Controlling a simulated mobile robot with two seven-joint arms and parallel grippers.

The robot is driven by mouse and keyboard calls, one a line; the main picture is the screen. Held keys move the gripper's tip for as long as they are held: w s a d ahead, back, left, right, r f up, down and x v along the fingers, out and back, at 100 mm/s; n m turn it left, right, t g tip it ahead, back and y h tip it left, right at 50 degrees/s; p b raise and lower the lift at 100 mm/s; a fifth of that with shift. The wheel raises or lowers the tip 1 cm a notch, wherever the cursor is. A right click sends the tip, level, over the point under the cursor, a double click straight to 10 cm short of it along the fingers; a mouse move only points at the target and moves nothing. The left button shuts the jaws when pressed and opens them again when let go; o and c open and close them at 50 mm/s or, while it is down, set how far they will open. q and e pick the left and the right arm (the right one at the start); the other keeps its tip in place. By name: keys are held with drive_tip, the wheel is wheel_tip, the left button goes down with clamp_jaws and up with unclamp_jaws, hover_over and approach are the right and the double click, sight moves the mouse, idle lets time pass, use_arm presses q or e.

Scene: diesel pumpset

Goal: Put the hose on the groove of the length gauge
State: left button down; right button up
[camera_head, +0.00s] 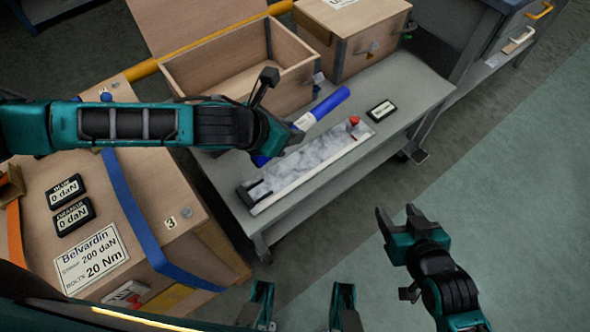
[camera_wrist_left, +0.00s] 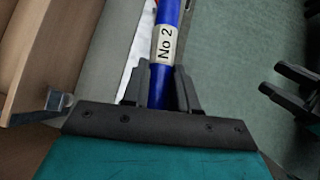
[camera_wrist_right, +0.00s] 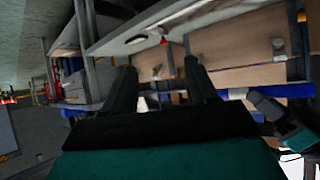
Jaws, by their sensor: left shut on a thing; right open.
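The blue hose (camera_head: 333,102) has a white label, which reads "No 2" in the left wrist view (camera_wrist_left: 164,45). My left gripper (camera_head: 284,116) is shut on the hose near its label, and its fingers sit on both sides of it. The length gauge (camera_head: 312,164) is a pale marbled strip on the grey bench, with a red knob at its far right end and a dark block at its near left end. The hose appears beside the gauge, roughly parallel to it; its height is unclear. The groove cannot be made out. My right gripper (camera_head: 398,216) is open and empty, right of the bench.
An open wooden box (camera_head: 235,65) and a second wooden box (camera_head: 352,40) stand behind the gauge. A small black display (camera_head: 381,110) lies on the grey bench (camera_head: 410,85). A wooden crate (camera_head: 150,190) with a blue strap stands at left. The floor at right is clear.

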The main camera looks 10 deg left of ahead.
use_arm(q)
drive_tip(key=shift+m+g+h, duration=0.4)
drive_tip(key=shift+m, duration=0.3)
drive_tip(key=w+f+b, duration=0.1)
drive_tip(key=f+b, duration=0.1)
drive_tip(key=f, duration=0.3)
drive_tip(key=w+a+f+b, duration=0.1)
drive_tip(key=f+b, duration=0.2)
drive_tip(key=f, duration=0.3)
drive_tip(key=w+a+f+b, duration=0.1)
drive_tip(key=f+b, duration=0.1)
drive_tip(key=f, duration=0.4)
drive_tip(key=shift+w+a+f+b, duration=0.15)
drive_tip(key=shift+a+f+b, duration=0.1)
drive_tip(key=shift+b, duration=0.1)
drive_tip(key=shift+f+b, duration=0.95)
drive_tip(key=shift+f, duration=1.4)
drive_tip(key=shift+f, duration=0.2)
drive_tip(key=c, duration=0.9)
unclamp_jaws()
drive_tip(key=shift+o, duration=0.2)
drive_tip(key=shift+r, duration=0.1)
